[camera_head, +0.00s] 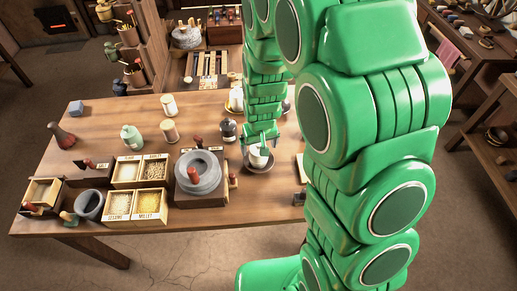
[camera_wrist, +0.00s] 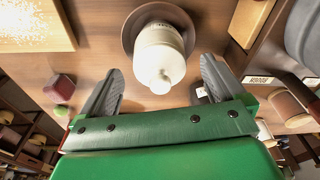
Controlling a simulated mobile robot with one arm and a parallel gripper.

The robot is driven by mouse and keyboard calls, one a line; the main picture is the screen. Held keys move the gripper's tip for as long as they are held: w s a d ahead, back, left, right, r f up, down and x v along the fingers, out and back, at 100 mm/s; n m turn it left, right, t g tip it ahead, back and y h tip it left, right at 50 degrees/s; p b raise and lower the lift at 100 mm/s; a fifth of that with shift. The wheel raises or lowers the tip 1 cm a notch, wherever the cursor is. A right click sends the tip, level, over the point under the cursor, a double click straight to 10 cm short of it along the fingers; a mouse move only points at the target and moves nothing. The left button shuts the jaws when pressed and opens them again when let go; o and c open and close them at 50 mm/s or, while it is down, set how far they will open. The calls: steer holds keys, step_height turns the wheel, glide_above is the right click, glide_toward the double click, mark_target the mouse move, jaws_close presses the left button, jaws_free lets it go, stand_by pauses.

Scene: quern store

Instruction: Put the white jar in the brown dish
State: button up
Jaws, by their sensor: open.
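The white jar (camera_head: 257,155) is upright with its base inside the rim of the brown dish (camera_head: 262,170), on the table below my gripper (camera_head: 260,137). In the wrist view the white jar (camera_wrist: 158,50) shows its rounded lid toward me, and the rim of the brown dish (camera_wrist: 128,35) circles its base. My gripper (camera_wrist: 162,68) is open, with its two fingers apart on either side of the jar's top. I see a gap between each finger and the jar. My arm hides part of the table to the right in the head view.
A grey stone quern (camera_head: 197,175) stands left of the dish. Grain boxes, one marked millet (camera_head: 151,207), stand further left. A dark metal pot (camera_head: 228,130) is close to my gripper. The table's back left is fairly clear.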

steer(key=r, duration=0.7)
steer(key=shift+s+d+r, duration=0.1)
steer(key=shift+s+r, duration=0.1)
steer(key=shift+s, duration=0.2)
steer(key=s+d+r+m+g, duration=0.1)
steer(key=s+d+r, duration=0.2)
steer(key=s, duration=0.6)
steer(key=s+d+r+g, duration=0.1)
steer(key=s+d+r, duration=0.2)
steer(key=s+r, duration=0.5)
steer(key=s+d+r+m+g, duration=0.1)
steer(key=s+d+r, duration=0.3)
steer(key=s, duration=0.7)
step_height(320, 180, up, 2)
steer(key=shift+s+r+m, duration=0.1)
steer(key=shift+s+m, duration=0.2)
